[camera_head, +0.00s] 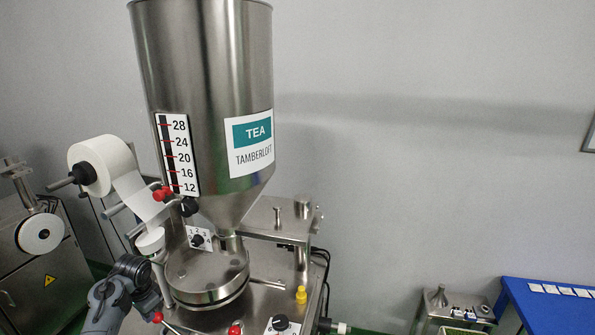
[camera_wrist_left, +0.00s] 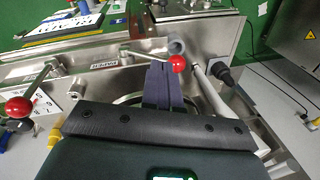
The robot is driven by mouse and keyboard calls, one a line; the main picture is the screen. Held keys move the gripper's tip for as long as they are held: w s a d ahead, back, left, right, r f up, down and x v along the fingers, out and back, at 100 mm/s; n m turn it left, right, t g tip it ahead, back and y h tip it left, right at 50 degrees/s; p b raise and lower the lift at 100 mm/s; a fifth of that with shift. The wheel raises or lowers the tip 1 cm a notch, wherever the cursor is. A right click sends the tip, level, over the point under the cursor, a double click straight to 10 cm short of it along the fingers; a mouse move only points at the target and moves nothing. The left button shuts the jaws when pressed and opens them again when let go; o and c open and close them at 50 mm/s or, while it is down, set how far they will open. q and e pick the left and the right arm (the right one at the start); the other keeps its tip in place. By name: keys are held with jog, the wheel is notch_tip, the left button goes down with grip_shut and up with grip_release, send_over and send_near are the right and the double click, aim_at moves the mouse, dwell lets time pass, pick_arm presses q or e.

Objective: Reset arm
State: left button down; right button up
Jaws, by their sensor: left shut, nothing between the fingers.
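My left arm (camera_head: 122,292) comes in at the lower left of the head view, beside the tea packing machine; its fingertips cannot be made out there. In the left wrist view my left gripper (camera_wrist_left: 160,72) has its two dark fingers together with nothing between them. The fingers point at the machine's steel top. A red lever knob (camera_wrist_left: 177,64) shows right beside the fingertips; I cannot tell whether they touch. My right gripper is in neither view.
A tall steel hopper (camera_head: 205,90) with a tea label stands above a round steel plate (camera_head: 208,275). A white paper roll (camera_head: 103,165) hangs left. A blue table (camera_head: 555,312) is at the far right.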

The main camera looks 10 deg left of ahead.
pick_arm(q)
jog(key=s+d+f+m+g+p, duration=0.15)
jog(key=s+d+f, duration=0.35)
jog(key=s+f, duration=0.7)
jog(key=s+d+f+g, duration=0.2)
jog(key=s+d+f, duration=0.2)
jog(key=s+f, duration=0.75)
jog(key=s+d+r+t+p, duration=0.1)
jog(key=s+d+r, duration=0.2)
jog(key=s+d, duration=1.3)
jog(key=w+d+r+n+t+h, duration=0.1)
jog(key=d+r+t, duration=0.1)
jog(key=r, duration=0.6)
jog(key=w+d+r+n+t+h, duration=0.1)
jog(key=w+d+r+n+t, duration=0.1)
jog(key=r, duration=0.5)
jog(key=shift+d+r+t, duration=0.2)
jog(key=shift+r+t, duration=0.15)
jog(key=shift+t, duration=0.1)
jog(key=shift+w+n, duration=0.1)
jog(key=shift+n, duration=0.25)
